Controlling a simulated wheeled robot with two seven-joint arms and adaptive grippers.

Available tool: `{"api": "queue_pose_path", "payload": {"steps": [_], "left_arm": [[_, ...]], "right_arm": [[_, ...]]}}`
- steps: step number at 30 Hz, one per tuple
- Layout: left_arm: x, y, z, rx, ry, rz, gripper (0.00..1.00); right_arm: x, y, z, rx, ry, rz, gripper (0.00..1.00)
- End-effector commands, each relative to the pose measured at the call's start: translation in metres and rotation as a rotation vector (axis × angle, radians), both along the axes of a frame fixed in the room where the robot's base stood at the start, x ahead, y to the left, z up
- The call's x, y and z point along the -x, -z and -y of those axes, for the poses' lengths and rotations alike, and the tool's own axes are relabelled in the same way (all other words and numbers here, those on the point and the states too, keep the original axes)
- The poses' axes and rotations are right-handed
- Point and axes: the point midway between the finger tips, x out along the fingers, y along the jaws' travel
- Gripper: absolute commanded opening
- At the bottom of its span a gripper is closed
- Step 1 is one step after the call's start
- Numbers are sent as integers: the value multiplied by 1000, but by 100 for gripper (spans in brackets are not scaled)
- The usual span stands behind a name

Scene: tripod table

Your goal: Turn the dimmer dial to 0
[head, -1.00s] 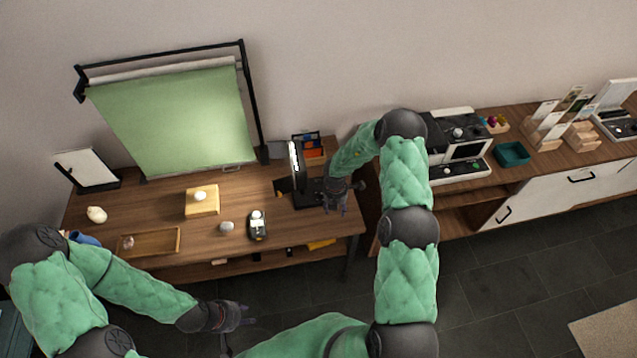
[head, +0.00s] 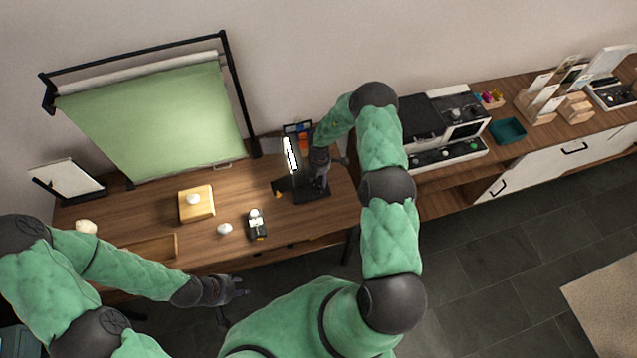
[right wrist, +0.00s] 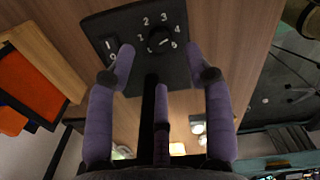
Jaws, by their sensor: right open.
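The dimmer dial (right wrist: 158,40) is a small round black knob on a black base plate (right wrist: 180,72), ringed by white numerals; its exact setting is hard to read. In the head view the base (head: 313,195) belongs to a lit lamp (head: 290,154) at the table's right end. My right gripper (right wrist: 165,72) is open and empty, its purple fingers spread over the plate, with the dial between and beyond the outer fingertips. It hangs just above the base in the head view. My left gripper (head: 240,289) is low in front of the table, away from the lamp; its opening is unclear.
A wooden block with a white knob (head: 196,204), a white round object (head: 225,229) and a small black device (head: 257,226) stand left of the lamp. An orange-and-blue organiser (head: 303,140) is close behind it. A green screen (head: 155,120) rises at the back.

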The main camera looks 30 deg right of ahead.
Motion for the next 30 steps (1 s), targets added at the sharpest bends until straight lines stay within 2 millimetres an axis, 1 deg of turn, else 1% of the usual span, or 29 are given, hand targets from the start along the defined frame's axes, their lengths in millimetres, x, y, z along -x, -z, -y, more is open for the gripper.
{"api": "queue_pose_path", "payload": {"steps": [1, 3, 6, 10, 15, 24, 26, 27, 29, 30], "left_arm": [[0, 0, 0, 0, 0, 1, 40], [0, 0, 0, 0, 0, 1, 40], [-1, 0, 0, 0, 0, 1, 40], [-1, 0, 0, 0, 0, 1, 40], [0, 0, 0, 0, 0, 1, 40], [-1, 0, 0, 0, 0, 1, 40], [0, 0, 0, 0, 0, 1, 40], [-1, 0, 0, 0, 0, 1, 40], [-1, 0, 0, 0, 0, 1, 40], [-1, 0, 0, 0, 0, 1, 40]], "right_arm": [[0, 10, 0, -1, 0, -1, 52], [1, 21, 0, -1, 2, -2, 52], [1, 34, 0, 0, 2, -1, 52], [0, 46, 0, 0, 1, 0, 52], [0, 53, 0, 0, 1, 1, 52], [0, 55, 0, 1, 1, 1, 52], [0, 55, 0, 1, 1, 1, 35], [0, 55, 0, 1, 1, 1, 24], [0, 55, 0, 1, 1, 0, 7], [0, 55, 0, 1, 0, 0, 0]]}}
